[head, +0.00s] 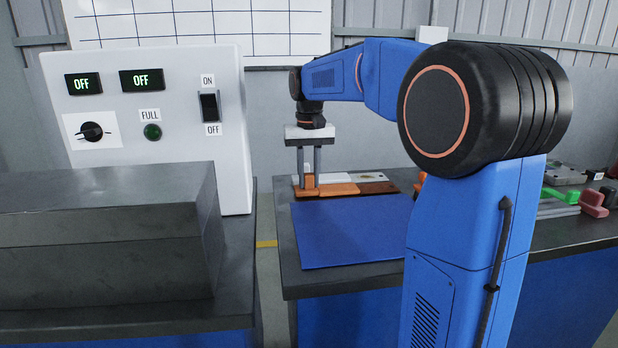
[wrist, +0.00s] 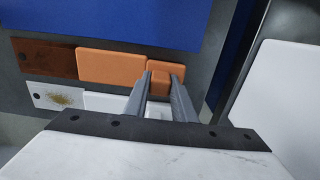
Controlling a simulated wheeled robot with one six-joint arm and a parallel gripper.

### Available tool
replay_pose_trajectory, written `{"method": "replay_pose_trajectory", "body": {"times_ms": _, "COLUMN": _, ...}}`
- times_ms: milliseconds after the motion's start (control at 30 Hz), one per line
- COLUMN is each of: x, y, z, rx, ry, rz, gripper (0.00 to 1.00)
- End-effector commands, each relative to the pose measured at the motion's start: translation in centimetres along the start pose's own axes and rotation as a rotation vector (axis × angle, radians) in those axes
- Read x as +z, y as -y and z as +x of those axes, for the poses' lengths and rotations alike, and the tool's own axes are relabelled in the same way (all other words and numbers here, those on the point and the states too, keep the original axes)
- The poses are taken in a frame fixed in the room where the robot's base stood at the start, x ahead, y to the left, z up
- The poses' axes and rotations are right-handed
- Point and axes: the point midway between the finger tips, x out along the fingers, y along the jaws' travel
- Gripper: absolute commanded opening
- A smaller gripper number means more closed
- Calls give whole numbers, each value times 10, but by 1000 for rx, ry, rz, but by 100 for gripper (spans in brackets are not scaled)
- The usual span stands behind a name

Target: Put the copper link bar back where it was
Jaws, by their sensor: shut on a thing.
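My gripper (head: 309,182) is shut on an orange copper-coloured block at the left end of a copper-coloured row, behind the blue mat. In the wrist view this block, which I take as part of the copper link bar (wrist: 160,85), sits between the fingertips. A flat orange piece (wrist: 112,67) lies in line beside it; I cannot tell whether the two are joined. A dark brown piece with a hole (wrist: 45,59) continues the row. A white row lies alongside, with a stained end piece (wrist: 58,96). The fingers hide part of the white row.
The blue mat (head: 350,235) lies flat and empty in front of the row. A white control panel (head: 150,180) stands left, with two OFF displays and a switch. A grey box (head: 110,235) sits before it. Green and red clamps (head: 592,203) lie at the right.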

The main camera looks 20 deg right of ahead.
Motion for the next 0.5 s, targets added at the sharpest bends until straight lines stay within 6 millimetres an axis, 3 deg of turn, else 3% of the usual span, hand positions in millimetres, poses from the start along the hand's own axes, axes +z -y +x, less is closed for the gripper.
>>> {"method": "replay_pose_trajectory", "body": {"times_ms": 367, "x": 0, "y": 0, "z": 3, "rx": 0, "ry": 0, "rz": 0, "gripper": 0}}
{"method": "replay_pose_trajectory", "body": {"times_ms": 400, "x": 0, "y": 0, "z": 3, "rx": 0, "ry": 0, "rz": 0, "gripper": 33}}
{"method": "replay_pose_trajectory", "body": {"times_ms": 433, "x": 0, "y": 0, "z": 3, "rx": 0, "ry": 0, "rz": 0, "gripper": 40}}
{"method": "replay_pose_trajectory", "body": {"times_ms": 500, "x": 0, "y": 0, "z": 3, "rx": 0, "ry": 0, "rz": 0, "gripper": 42}}
